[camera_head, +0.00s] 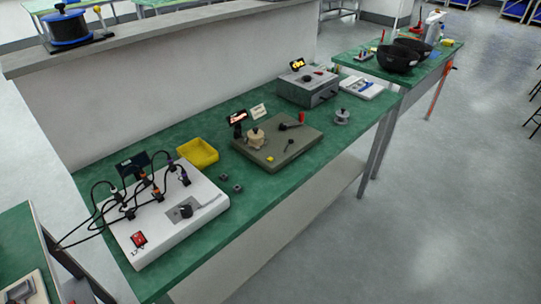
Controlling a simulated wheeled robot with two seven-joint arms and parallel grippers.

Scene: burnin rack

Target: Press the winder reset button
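A flat olive-grey device (278,146), which may be the winder, lies in the middle of the green bench. On it are a beige knobbed part (256,138), a dark lever (291,126), a small yellow button-like piece (269,158) and a thin black-tipped lever (288,145). A small red upright part (301,117) stands at its back right, and a lit display (237,117) at its back left. I cannot read any label, so I cannot tell which part is the reset button. Neither of my grippers is in view.
A white box (200,205) with cables and a red switch (139,238) sits at the bench's left end. A yellow tray (198,153) lies between it and the olive device. A grey box (308,88) with a lit display stands behind right. Open floor lies right.

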